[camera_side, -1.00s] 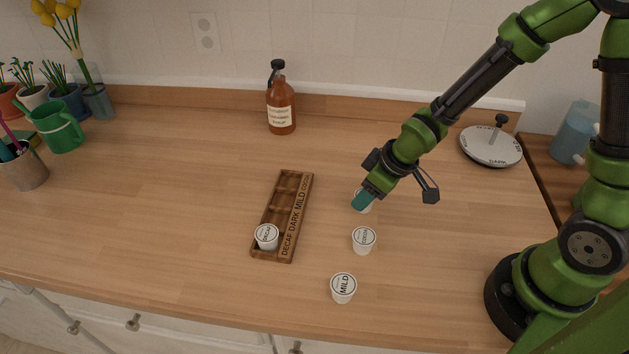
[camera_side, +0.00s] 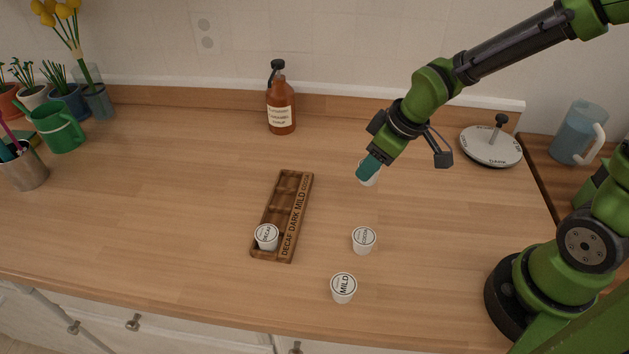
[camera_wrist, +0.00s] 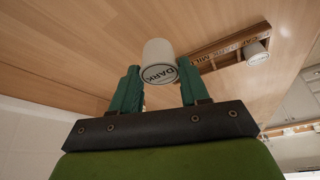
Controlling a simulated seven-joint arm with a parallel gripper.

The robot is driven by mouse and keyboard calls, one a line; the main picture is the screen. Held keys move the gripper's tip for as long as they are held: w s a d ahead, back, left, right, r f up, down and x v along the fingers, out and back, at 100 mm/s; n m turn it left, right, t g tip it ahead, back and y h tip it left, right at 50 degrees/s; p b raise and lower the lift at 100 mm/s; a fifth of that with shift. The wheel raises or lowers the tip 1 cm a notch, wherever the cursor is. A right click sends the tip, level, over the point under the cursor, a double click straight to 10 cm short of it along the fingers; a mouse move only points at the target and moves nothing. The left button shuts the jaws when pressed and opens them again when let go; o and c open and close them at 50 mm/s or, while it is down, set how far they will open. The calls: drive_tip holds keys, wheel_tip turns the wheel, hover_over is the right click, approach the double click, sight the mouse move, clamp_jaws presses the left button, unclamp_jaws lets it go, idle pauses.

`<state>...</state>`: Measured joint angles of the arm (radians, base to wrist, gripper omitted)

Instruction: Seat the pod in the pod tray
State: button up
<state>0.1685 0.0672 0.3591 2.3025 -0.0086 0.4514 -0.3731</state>
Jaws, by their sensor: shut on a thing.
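My gripper (camera_side: 369,168) is shut on a white pod, held above the counter to the right of and behind the tray. In the wrist view the held pod (camera_wrist: 159,60) sits between the teal fingertips, its lid reading DARK. The wooden pod tray (camera_side: 297,215) has a row of compartments beside a strip lettered DECAF, DARK, MILD and a fourth word too small to read surely. A DECAF pod (camera_side: 266,236) sits in the tray's nearest compartment; the other compartments look empty. The tray also shows in the wrist view (camera_wrist: 222,46).
Two more white pods stand on the counter right of the tray: one (camera_side: 363,240) with a small label, and a MILD pod (camera_side: 343,287) near the front edge. A syrup bottle (camera_side: 281,105) stands behind the tray.

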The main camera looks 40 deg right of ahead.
drive_tip(key=shift+r, duration=0.4)
drive_tip(key=s+a+f+n+g+y, duration=0.1)
drive_tip(key=a+n, duration=0.1)
drive_tip(key=n, duration=0.1)
drive_tip(key=s+a+f+n+g+y, duration=0.1)
drive_tip(key=s+a+n, duration=0.1)
drive_tip(key=a+n, duration=0.1)
drive_tip(key=s+a+f+n+g, duration=0.1)
drive_tip(key=s+a+n, duration=0.1)
drive_tip(key=a+n, duration=0.1)
drive_tip(key=shift+s+a+f+n+y, duration=0.15)
drive_tip(key=shift+n+y, duration=0.25)
drive_tip(key=shift+n, duration=0.4)
drive_tip(key=shift+s+a+n+g, duration=0.15)
drive_tip(key=shift+n+g, duration=0.1)
drive_tip(key=shift+n, duration=0.3)
drive_tip(key=shift+s+a+n+g, duration=0.15)
drive_tip(key=shift+n+g, duration=0.1)
drive_tip(key=shift+n, duration=0.3)
drive_tip(key=shift+a, duration=0.1)
hover_over(280, 221)
drive_tip(key=shift+a+f+n, duration=0.1)
drive_tip(key=shift+f+n, duration=0.2)
drive_tip(key=shift+f, duration=2.2)
